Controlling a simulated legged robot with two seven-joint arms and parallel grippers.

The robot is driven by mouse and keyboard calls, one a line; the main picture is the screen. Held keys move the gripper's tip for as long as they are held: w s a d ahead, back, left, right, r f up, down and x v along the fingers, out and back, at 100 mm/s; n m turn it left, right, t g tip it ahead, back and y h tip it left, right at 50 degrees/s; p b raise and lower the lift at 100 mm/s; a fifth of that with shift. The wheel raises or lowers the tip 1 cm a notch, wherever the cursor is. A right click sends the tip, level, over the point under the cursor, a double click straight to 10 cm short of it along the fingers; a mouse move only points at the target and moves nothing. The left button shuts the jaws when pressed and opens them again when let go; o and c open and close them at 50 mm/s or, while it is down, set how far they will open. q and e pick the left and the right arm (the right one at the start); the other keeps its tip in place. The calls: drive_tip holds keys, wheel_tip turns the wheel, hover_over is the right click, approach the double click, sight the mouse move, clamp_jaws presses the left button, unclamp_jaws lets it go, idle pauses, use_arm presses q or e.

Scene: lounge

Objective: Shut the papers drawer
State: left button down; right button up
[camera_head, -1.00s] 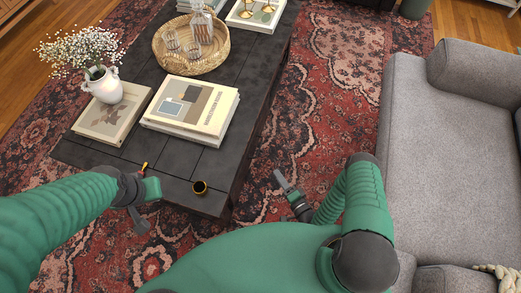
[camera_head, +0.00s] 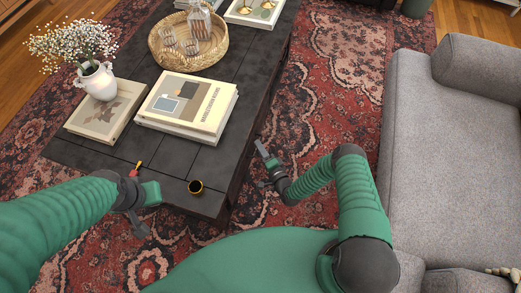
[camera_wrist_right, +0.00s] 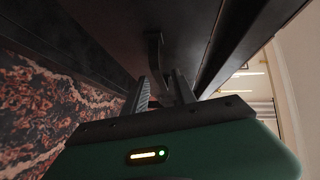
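The dark coffee table (camera_head: 175,155) stands at left centre in the head view. Its right side is steep to the camera, so I cannot tell there how far any drawer stands out. In the right wrist view a dark panel (camera_wrist_right: 190,25), seemingly a drawer front, carries a dark curved handle (camera_wrist_right: 154,50). My right gripper (camera_head: 267,166) is beside the table's right side. Its two fingers (camera_wrist_right: 161,90) are apart, with the handle's near end between or just beyond them; contact is unclear. My left gripper (camera_head: 143,205) is over the table's near edge, its fingers partly hidden. The papers are not visible.
On the table are books (camera_head: 188,105), a vase of flowers (camera_head: 97,80), a wicker tray (camera_head: 160,55) with glassware, and a small dark cup (camera_head: 196,187). A grey sofa (camera_head: 450,140) stands at right. Patterned rug (camera_head: 335,100) lies between.

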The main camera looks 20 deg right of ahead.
clamp_jaws()
drive_tip(key=shift+s+f, duration=0.1)
idle(1.3)
